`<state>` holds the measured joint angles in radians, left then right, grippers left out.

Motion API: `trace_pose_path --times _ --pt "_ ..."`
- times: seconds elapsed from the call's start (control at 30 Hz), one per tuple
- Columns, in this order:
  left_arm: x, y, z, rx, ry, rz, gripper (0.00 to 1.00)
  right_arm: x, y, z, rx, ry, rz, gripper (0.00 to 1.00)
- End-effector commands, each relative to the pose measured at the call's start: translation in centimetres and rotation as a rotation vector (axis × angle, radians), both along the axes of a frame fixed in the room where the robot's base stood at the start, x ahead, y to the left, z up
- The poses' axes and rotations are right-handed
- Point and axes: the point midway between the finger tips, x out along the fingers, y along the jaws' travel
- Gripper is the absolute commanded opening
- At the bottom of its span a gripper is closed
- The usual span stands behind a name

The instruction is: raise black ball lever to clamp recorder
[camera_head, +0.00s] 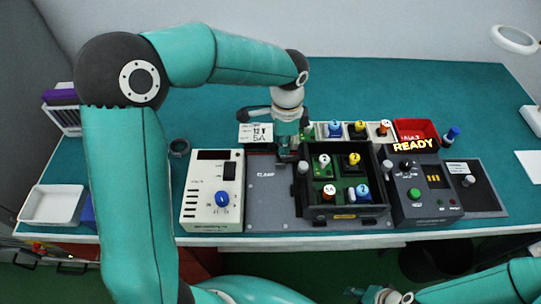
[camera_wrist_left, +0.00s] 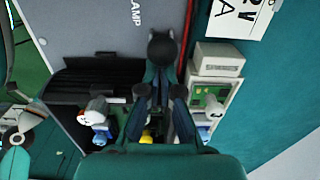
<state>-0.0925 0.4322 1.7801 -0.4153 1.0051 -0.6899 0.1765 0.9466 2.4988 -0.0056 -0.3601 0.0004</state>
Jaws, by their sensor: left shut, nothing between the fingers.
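My left gripper (camera_head: 287,152) points down at the left back corner of the black recorder box (camera_head: 381,165), over the grey plate marked CLAMP (camera_head: 262,205). Its fingers are shut with nothing between them. In the left wrist view a dark rounded shape (camera_wrist_left: 162,47) shows at the fingertips; I cannot tell whether it is the lever's black ball or the tips themselves. The lever arm is not clearly visible. A grey knob (camera_head: 303,167) stands at the box's left edge. The box holds several modules with coloured knobs. My right arm enters at bottom right; its gripper is not clear.
A white supply unit with a blue dial (camera_head: 222,198) stands left of the plate. Behind are a row of modules (camera_head: 358,130), a red bin (camera_head: 416,124) and a label card (camera_head: 256,134). The back table (camera_head: 390,80) is clear.

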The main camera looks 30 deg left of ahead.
Motion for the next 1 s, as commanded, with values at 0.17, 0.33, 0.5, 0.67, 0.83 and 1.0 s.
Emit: trace_pose_path --times 0.17,0.33,0.5,0.67,0.83,1.0 --pt "0.0 0.0 0.0 0.001 -0.001 0.001 0.36 0.0 0.0 0.0 0.000 0.000 0.000 0.40" --pt "0.0 0.1 0.0 0.001 -0.001 0.001 0.44 0.0 0.0 0.0 0.000 0.000 0.000 0.40" --pt "0.0 0.1 0.1 0.001 -0.002 0.001 0.44 0.0 0.0 0.1 0.000 0.000 0.000 0.40" --pt "0.0 0.1 0.8 0.001 -0.002 0.001 0.44 0.0 0.0 0.7 0.000 0.000 0.000 0.40" --pt "0.0 0.1 2.2 0.001 -0.002 0.000 0.44 0.0 0.0 1.8 0.000 0.000 0.000 0.40" --pt "0.0 0.1 3.6 0.001 -0.002 0.000 0.44 0.0 0.0 2.9 0.000 0.000 0.000 0.40"
